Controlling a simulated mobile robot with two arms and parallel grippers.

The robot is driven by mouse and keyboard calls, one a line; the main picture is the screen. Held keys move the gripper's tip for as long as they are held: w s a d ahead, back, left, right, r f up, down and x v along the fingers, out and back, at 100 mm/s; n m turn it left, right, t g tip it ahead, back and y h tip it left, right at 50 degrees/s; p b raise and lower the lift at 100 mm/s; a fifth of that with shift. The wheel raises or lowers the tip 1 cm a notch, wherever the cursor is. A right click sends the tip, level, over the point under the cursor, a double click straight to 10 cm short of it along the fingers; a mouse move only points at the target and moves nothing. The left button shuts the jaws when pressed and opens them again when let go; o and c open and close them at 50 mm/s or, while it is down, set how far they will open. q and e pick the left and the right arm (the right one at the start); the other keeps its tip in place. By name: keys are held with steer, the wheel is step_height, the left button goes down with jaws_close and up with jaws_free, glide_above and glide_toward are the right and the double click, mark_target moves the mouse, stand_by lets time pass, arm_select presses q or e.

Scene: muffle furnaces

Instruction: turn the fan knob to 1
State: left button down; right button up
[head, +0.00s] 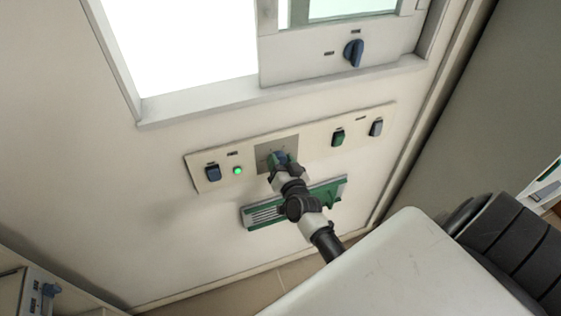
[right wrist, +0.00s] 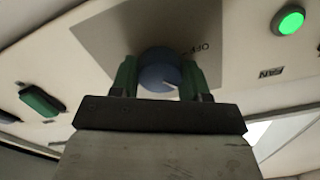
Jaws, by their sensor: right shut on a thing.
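The fan knob (right wrist: 160,75) is a round blue dial on a grey square plate (right wrist: 100,32) in the right wrist view. A pale mark shows on its lower right edge, and an upside-down OFF label is to its right. My right gripper (head: 283,161) reaches the control panel in the head view. Its green fingers (right wrist: 159,74) stand on both sides of the knob and are shut on it. In the head view the fingers mostly hide the knob. Other dial labels are unclear. My left gripper is not in view.
A lit green lamp (head: 238,170) and a dark blue switch (head: 213,172) are left of the plate. Green (head: 338,137) and grey-blue (head: 376,127) switches are right of it. A green-framed vent (head: 266,213) lies below, behind my arm. Another blue knob (head: 353,52) is above.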

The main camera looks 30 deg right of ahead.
steer(key=shift+m, duration=0.7)
steer(key=o, duration=0.9)
steer(key=b+v, duration=0.1)
steer(key=v, duration=0.9)
steer(key=shift+s+b, duration=0.4)
